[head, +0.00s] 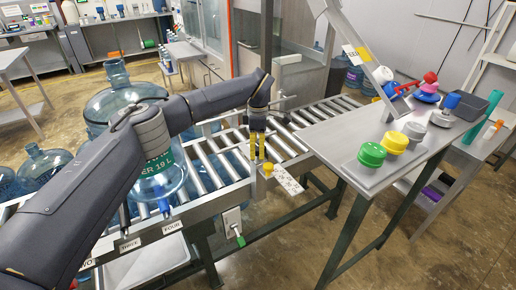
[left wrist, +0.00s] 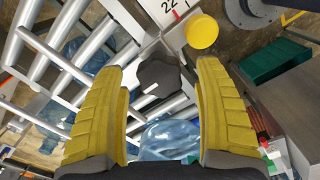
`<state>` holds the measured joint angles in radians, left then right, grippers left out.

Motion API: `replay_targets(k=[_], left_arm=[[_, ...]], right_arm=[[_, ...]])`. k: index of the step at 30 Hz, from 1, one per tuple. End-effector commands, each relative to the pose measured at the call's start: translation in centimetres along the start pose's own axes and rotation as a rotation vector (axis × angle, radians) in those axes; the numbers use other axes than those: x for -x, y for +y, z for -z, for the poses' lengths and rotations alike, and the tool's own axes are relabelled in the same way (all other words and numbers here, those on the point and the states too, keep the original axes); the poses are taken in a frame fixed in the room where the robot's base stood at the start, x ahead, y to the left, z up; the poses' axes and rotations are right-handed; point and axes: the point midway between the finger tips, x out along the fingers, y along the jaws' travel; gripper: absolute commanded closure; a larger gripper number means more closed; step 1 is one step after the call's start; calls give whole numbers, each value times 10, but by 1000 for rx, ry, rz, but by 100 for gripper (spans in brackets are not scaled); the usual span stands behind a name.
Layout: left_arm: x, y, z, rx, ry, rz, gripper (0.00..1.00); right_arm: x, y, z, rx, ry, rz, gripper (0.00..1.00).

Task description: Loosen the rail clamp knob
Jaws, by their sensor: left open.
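A dark lobed knob (left wrist: 160,78), which looks like the rail clamp knob, shows in the left wrist view beside the metal rail and rollers. It lies between the fingertips in that picture, with visible gaps on both sides. My left gripper (head: 257,157), with yellow ribbed fingers, is open and points down over the conveyor's near edge in the head view. Contact with the knob does not show. In the head view the knob is not clearly visible near the gripper. My right gripper is out of view.
The roller conveyor (head: 215,165) carries a large blue jug (head: 120,100), partly behind my left arm. A yellow round part (left wrist: 201,31) sits close to the knob, by a numbered scale (left wrist: 176,14). A side table (head: 340,140) at right holds green caps (head: 372,154) and yellow caps (head: 394,142).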

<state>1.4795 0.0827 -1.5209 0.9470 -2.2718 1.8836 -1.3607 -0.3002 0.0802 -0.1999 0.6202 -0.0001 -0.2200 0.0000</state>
Motion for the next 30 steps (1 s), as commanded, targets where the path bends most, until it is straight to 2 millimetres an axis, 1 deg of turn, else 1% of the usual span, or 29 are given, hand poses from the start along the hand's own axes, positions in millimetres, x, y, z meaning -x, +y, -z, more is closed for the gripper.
replay_targets(k=[3, 11, 12, 27, 30], left_arm=[[-4, 0, 0, 0, 0, 1, 30], [-4, 0, 0, 0, 0, 0, 30], [-4, 0, 0, 0, 0, 0, 29], [-4, 0, 0, 0, 0, 0, 87], [-4, 0, 0, 2, 0, 1, 88]], right_arm=[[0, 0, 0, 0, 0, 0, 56], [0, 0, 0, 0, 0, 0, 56], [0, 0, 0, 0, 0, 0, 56], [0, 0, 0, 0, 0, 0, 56], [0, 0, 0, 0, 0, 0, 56]])
